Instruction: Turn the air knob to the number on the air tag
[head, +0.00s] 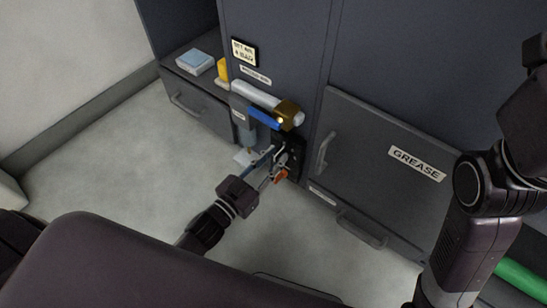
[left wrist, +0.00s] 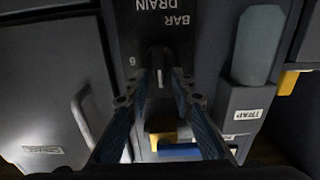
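The air tag (head: 244,52) is a small cream plate with dark print on the cabinet's upper front in the head view. Its number is too small to read surely. The air knob (left wrist: 158,58) is a dark, narrow grip on a black dial plate (left wrist: 128,40) in the left wrist view. The plate shows a 6 and upside-down print reading BAR and DRAIN. My left gripper (head: 270,162) reaches to this plate from below. In the left wrist view its fingers (left wrist: 161,78) stand apart on both sides of the knob. I cannot tell whether they touch it. My right gripper is not seen.
A white cylinder with a brass end (head: 287,114) and a blue bar (head: 264,118) sit just above the plate. An orange-red part (head: 281,175) is just below. A GREASE door (head: 385,160) with handles is at right. A blue-and-white box (head: 195,62) sits left. The floor is clear.

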